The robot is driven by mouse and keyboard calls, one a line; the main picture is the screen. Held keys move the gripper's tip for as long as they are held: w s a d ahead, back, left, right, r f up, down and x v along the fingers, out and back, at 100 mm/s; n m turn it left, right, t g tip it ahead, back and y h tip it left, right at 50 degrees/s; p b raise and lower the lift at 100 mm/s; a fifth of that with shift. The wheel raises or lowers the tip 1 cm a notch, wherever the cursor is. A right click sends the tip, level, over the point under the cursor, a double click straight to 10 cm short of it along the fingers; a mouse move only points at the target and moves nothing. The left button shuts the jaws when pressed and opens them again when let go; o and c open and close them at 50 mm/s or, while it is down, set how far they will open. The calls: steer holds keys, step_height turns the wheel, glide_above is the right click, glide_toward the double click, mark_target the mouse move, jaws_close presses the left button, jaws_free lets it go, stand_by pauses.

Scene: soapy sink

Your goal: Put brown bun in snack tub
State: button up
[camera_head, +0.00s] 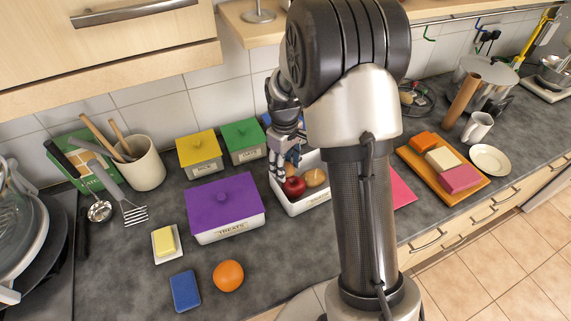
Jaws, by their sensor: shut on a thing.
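My gripper (284,171) points down over the white open tub (309,206), at its left part. Inside the tub are a red apple (294,187) and a round tan bun-like item (315,177). I cannot tell whether the held thing touches the tub or its contents.
A purple-lidded treats box (226,205) stands just left of the tub. Yellow-lidded (198,150) and green-lidded (243,139) boxes stand behind. An orange (228,276), blue sponge (185,291) and butter dish (167,243) lie in front. A wooden board (419,166) is at right.

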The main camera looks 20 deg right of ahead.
steer(key=shift+s+f+b, duration=0.25)
steer(key=shift+f+b, duration=0.05)
steer(key=shift+f, duration=0.35)
steer(key=o, duration=1.1)
steer(key=shift+w+f, duration=0.1)
steer(key=shift+f, duration=0.05)
steer(key=shift+c, duration=0.2)
